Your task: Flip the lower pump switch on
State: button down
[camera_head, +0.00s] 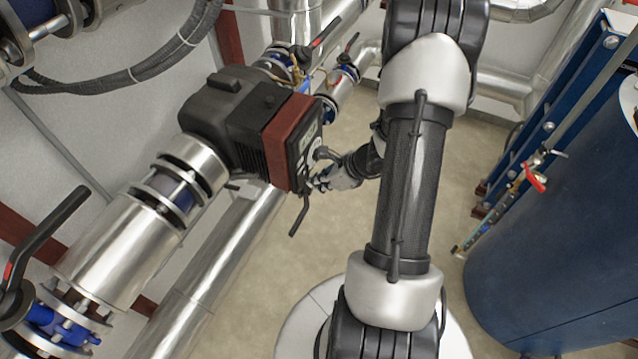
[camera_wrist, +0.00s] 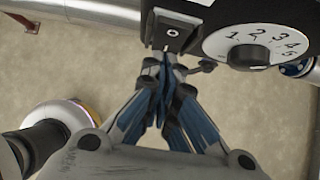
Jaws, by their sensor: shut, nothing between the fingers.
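The pump (camera_head: 240,120) is a dark grey housing with a red-brown band, set in a silver pipe run in the head view. In the wrist view its dark front panel shows a switch (camera_wrist: 172,33) with a white "O" mark. A white dial (camera_wrist: 255,45) with numbers and a black knob sits to the right of the switch. My gripper (camera_wrist: 165,62) is shut and empty, with its fingertips just below the switch's lower edge. I cannot tell whether they touch it. In the head view my gripper (camera_head: 316,184) is at the panel's front face, which is seen edge-on.
A valve with a black lever (camera_head: 45,235) is at the lower left. A large blue tank (camera_head: 560,240) and a blue plate frame (camera_head: 560,130) stand at the right, with a small red-handled valve (camera_head: 535,178) between. Bare floor (camera_head: 455,190) lies right of the pump.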

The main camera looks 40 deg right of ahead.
jog(key=shift+f, duration=0.1)
jog(key=shift+w+a+f+b, duration=0.15)
jog(key=shift+w+b, duration=0.15)
jog(key=shift+b, duration=0.25)
jog(key=shift+r, duration=0.2)
